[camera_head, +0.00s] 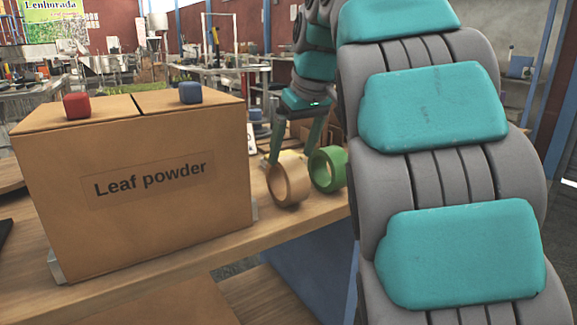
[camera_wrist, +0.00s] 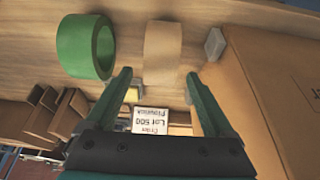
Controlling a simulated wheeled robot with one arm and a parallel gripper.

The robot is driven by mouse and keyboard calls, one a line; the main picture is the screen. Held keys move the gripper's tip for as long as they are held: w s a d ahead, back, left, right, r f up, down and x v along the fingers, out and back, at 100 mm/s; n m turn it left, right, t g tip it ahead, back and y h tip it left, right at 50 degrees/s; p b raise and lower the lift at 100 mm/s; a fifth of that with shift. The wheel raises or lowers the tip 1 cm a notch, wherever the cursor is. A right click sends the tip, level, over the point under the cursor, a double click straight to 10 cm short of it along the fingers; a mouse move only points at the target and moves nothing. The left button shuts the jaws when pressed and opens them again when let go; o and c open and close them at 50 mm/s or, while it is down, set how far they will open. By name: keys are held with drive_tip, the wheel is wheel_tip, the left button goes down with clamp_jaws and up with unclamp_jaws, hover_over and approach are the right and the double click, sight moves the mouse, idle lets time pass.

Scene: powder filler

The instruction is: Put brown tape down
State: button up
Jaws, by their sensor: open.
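The brown tape roll (camera_head: 278,183) stands on its edge on the wooden table, right of the Leaf powder box. In the wrist view the brown tape (camera_wrist: 163,50) shows its outer face, with its near end about between the fingertips. My gripper (camera_head: 296,154) is at the top of the brown tape, fingers spread. In the wrist view my gripper (camera_wrist: 158,74) is open, with a visible gap on each side of the roll. The fingers do not appear to press on the tape.
A green tape roll (camera_head: 316,168) stands close on the right of the brown one; it also shows in the wrist view (camera_wrist: 74,46). The large Leaf powder box (camera_head: 150,225) carries a red cube (camera_head: 77,106) and a blue cube (camera_head: 190,93). Open cardboard boxes (camera_wrist: 30,110) lie beyond.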

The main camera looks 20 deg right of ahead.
drive_tip(key=shift+v, duration=1.8)
drive_tip(key=s+a+f+m+g+h, duration=0.1)
drive_tip(key=s+f+m+g, duration=0.2)
drive_tip(key=s+f, duration=2.9)
wheel_tip(320, 180, down, 2)
drive_tip(key=g, duration=0.3)
drive_tip(key=shift+a+f+m, duration=0.2)
drive_tip(key=shift+m, duration=0.1)
